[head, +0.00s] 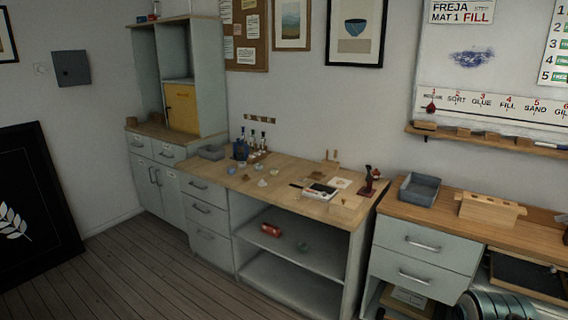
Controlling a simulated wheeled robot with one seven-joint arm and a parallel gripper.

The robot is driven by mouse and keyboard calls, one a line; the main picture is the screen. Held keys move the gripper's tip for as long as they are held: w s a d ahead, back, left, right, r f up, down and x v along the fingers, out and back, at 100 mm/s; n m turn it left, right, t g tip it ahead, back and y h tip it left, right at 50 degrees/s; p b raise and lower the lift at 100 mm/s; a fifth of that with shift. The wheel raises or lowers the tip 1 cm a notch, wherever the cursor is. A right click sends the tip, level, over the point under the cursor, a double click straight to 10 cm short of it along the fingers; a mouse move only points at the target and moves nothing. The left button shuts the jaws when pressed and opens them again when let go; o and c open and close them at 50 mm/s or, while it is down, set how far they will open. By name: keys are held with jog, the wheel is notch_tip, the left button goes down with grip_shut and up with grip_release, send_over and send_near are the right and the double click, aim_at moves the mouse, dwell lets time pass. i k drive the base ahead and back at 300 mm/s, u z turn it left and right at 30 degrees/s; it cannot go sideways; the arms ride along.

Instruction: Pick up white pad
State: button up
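My gripper is not in view. I cannot tell for sure which thing is the white pad. A flat white block (318,194) with a dark patch on top lies on the right part of the wooden workbench (225,179). A thin white sheet (341,183) lies just behind and right of it. Small pale pieces (262,183) lie further left on the same bench, too small to make out.
A dark red stand (370,181) is at the bench's right end. Dark bottles (241,149) stand at its back left. A grey bin (419,188) and a wooden block with notches (490,209) are on the right counter. The floor (120,275) in front is clear.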

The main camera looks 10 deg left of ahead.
aim_at(301, 178)
jog(key=i, duration=0.85)
jog(key=u, duration=2.4)
jog(key=i, duration=2.6)
jog(key=z, duration=2.6)
